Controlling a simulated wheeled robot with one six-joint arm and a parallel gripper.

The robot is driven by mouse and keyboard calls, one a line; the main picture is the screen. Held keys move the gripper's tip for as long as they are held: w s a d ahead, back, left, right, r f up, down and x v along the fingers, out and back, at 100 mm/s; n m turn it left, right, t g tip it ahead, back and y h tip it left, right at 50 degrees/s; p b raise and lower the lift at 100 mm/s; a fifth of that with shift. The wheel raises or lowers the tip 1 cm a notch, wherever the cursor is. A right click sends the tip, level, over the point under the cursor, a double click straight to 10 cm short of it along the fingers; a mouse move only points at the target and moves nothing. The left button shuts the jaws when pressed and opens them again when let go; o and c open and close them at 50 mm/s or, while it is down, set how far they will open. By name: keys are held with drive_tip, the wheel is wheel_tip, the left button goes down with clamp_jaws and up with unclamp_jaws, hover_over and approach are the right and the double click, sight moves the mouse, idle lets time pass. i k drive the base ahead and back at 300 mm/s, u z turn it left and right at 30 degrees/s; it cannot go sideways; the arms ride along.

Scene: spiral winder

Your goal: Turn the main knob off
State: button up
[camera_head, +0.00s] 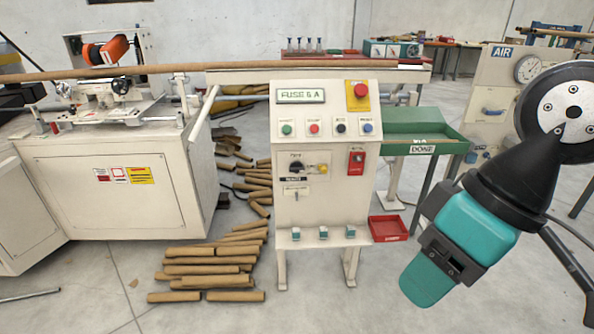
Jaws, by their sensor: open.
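The white control cabinet (327,215) stands upright in the middle, its sloped top panel facing me. Its front face carries a black rotary knob (296,168), a yellow round control (322,169) to its right, and a red plate with a small switch (357,162) further right. The labels are too small to read, so I cannot tell which is the main knob. Nothing touches these controls. My arm is at the right, apart from the cabinet; its gripper fingers do not show.
A red emergency button (360,91) and several push buttons sit on the upper panel. A green tray (425,136) and a red bin (388,228) stand right of the cabinet. Brown tubes (210,268) litter the floor to its left. The floor directly before it looks clear.

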sight(296, 167)
drive_tip(key=k, duration=0.65)
drive_tip(key=u, duration=0.65)
drive_tip(key=i, duration=1.45)
drive_tip(key=z, duration=0.1)
